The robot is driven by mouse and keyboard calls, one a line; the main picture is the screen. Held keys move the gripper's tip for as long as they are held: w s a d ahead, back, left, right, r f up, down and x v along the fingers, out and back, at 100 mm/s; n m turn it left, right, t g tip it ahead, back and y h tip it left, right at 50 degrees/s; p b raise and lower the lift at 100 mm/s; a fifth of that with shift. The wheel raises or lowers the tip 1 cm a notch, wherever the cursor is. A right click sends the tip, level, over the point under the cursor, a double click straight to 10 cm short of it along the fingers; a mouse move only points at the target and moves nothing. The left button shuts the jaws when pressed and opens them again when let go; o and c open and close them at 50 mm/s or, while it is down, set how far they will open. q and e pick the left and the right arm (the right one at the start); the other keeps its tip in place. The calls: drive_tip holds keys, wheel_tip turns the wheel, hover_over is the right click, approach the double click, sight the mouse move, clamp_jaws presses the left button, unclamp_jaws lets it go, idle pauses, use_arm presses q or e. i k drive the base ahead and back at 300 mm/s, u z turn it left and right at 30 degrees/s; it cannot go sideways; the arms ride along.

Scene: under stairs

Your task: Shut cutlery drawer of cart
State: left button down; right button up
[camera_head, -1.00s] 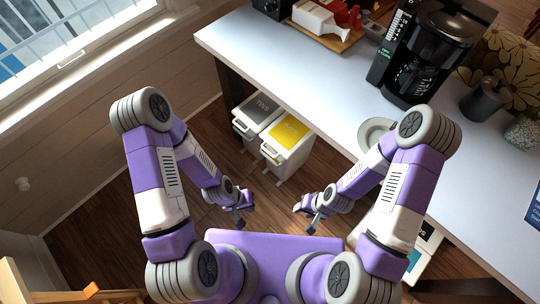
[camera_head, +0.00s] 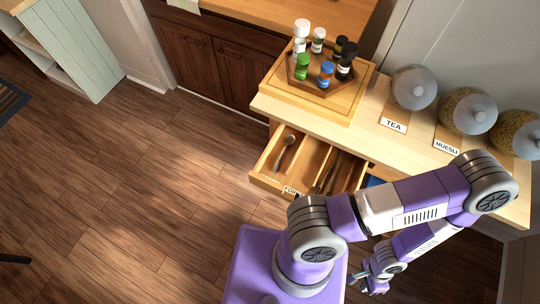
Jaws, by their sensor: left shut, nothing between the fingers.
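The cutlery drawer (camera_head: 267,182) stands pulled out from the front of the light wooden cart (camera_head: 360,135). A spoon (camera_head: 285,150) lies in its left compartment, and dark-handled cutlery (camera_head: 328,172) lies further right. A label on its front is partly readable as "FORK"; my arm hides the front's right end. My left gripper (camera_head: 366,284) is at the lower right, shut and empty, low and apart from the drawer. My right gripper is out of view.
On the cart are a wooden tray (camera_head: 275,82) with several spice jars and glass jars labelled TEA (camera_head: 407,98) and MUESLI (camera_head: 464,120). A dark wooden cabinet (camera_head: 205,60) stands behind. Open wooden floor (camera_head: 120,190) lies left.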

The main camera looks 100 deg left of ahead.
sight(305, 164)
drive_tip(key=u, duration=0.2)
drive_tip(key=k, duration=0.85)
drive_tip(key=u, duration=0.6)
